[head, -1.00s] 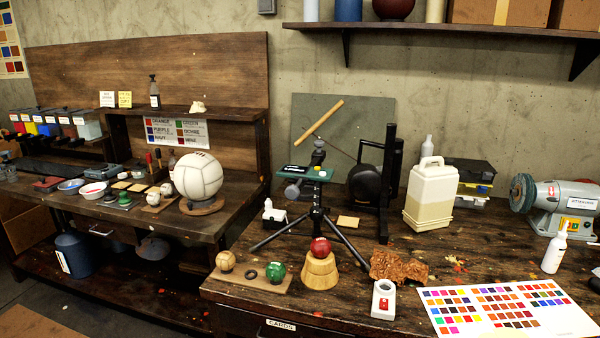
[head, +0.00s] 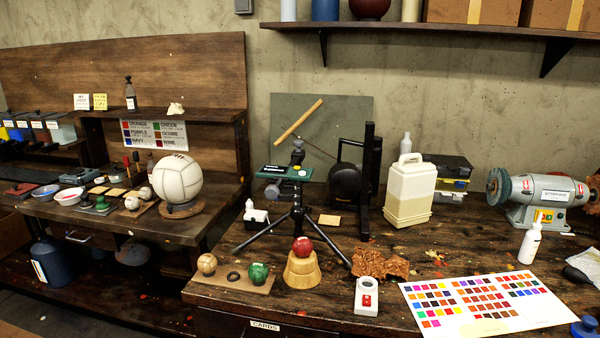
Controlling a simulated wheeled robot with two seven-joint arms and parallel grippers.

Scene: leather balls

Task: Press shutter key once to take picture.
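A small white device with a red key (head: 367,297) lies near the front edge of the right bench; it looks like the shutter key. Behind it to the left, a black tripod (head: 297,215) stands on the bench and carries a green plate (head: 285,173). No camera body is clearly recognisable. Neither of my grippers is in view.
A wooden board (head: 235,280) with small balls lies left of the stand. Brown crumpled leather (head: 380,263), a colour chart (head: 485,303), a white bottle (head: 530,243) and a grinder (head: 540,197) are to the right. A large pale ball (head: 177,178) sits on the left bench.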

